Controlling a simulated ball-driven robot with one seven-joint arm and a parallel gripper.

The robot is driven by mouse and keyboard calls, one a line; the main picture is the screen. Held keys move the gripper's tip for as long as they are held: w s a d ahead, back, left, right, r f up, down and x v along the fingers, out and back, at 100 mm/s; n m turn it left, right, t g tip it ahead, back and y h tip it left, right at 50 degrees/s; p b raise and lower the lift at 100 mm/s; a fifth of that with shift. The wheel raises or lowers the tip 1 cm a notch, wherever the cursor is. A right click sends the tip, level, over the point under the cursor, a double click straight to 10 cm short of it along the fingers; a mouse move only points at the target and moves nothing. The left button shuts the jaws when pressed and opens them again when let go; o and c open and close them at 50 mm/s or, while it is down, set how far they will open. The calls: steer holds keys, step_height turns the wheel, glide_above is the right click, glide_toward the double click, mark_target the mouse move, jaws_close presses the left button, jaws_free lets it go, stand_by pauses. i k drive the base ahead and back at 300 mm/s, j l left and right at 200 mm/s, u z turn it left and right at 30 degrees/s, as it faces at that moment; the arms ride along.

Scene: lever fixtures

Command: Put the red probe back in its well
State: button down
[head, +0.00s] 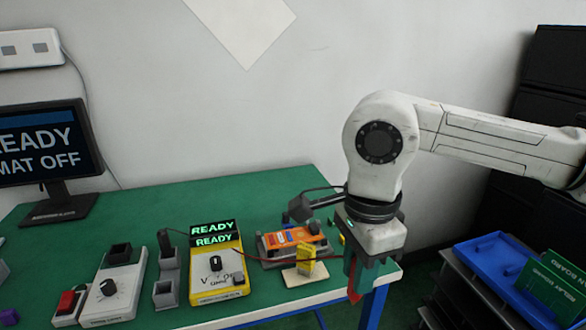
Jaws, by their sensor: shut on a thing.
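My gripper (356,272) points down at the right end of the green table, near its front edge. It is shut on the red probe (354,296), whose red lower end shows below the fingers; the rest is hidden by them. A thin red lead runs left from the gripper toward the yellow meter (213,284). Two grey wells stand left of the meter. The rear well (169,273) has a black probe (163,241) standing in it. The front well (165,295) looks empty. The gripper is well to the right of both wells.
An orange device (293,238) on a grey base and a yellow block (305,259) on a pale plate stand between meter and gripper. A grey box with a dial (113,293) and a red switch (68,301) are left. A monitor (45,150) stands behind.

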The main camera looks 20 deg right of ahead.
mark_target(167, 298)
steer(key=i, duration=0.85)
